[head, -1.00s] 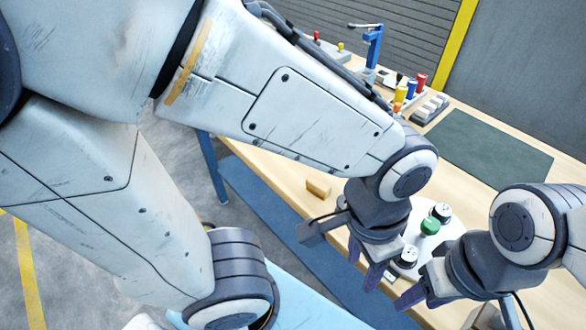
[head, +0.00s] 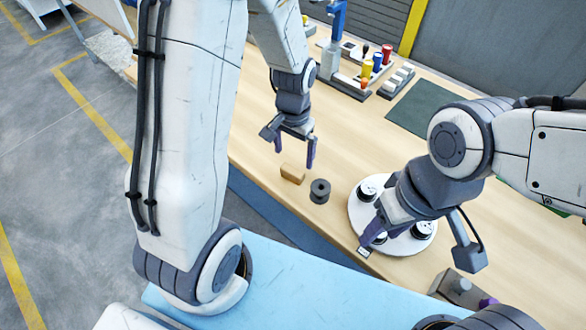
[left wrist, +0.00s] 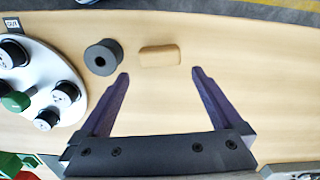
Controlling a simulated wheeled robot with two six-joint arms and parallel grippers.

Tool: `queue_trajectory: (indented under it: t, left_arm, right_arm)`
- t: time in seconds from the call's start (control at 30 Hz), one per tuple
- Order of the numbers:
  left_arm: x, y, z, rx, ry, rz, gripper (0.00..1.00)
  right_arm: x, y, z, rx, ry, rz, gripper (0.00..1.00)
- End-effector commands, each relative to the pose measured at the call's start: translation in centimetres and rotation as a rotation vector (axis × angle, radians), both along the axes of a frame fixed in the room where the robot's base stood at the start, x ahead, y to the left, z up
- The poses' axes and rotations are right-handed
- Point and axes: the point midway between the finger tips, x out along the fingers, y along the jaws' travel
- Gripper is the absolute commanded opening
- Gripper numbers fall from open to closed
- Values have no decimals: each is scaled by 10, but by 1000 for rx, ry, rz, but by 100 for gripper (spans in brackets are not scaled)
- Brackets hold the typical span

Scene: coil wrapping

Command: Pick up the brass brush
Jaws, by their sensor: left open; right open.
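What I take for the brass brush (head: 292,173) is a small tan block lying on the wooden table, with no bristles visible. My left gripper (head: 295,150) is open and empty above and just behind it, fingers pointing down. In the left wrist view the brush (left wrist: 160,55) lies just past the open fingertips (left wrist: 160,76), between their lines and apart from them. My right gripper (head: 373,232) is open over the round white plate (head: 358,213); one of its fingers is hard to make out.
A black spool (head: 319,191) stands beside the brush, near the left finger's line in the left wrist view (left wrist: 103,57). The plate holds several dark, white-topped pieces and a green one (left wrist: 15,101). A tool rack (head: 345,85) and green mat (head: 415,108) lie behind. Table left of the brush is clear.

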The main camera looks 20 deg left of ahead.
Motion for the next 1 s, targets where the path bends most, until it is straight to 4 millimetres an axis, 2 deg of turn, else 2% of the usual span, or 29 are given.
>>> queue_trajectory:
  t: [0.1,0.33,0.6,0.9,0.93,1.0]
  left_arm:
    - [-1,0,-15,-1,2,0,100]
    - [-2,0,-32,0,4,1,100]
    - [-3,1,-67,0,3,1,100]
    - [-2,1,-72,0,-2,1,100]
    - [-2,1,-72,0,-2,1,96]
    - [-2,1,-72,0,-2,1,69]
  right_arm:
    - [0,0,1,0,0,0,50]
    - [0,0,6,0,0,0,50]
    - [0,0,12,0,0,0,50]
    - [0,0,12,0,0,0,50]
    - [0,0,12,0,0,0,50]
    - [0,0,12,0,0,0,50]
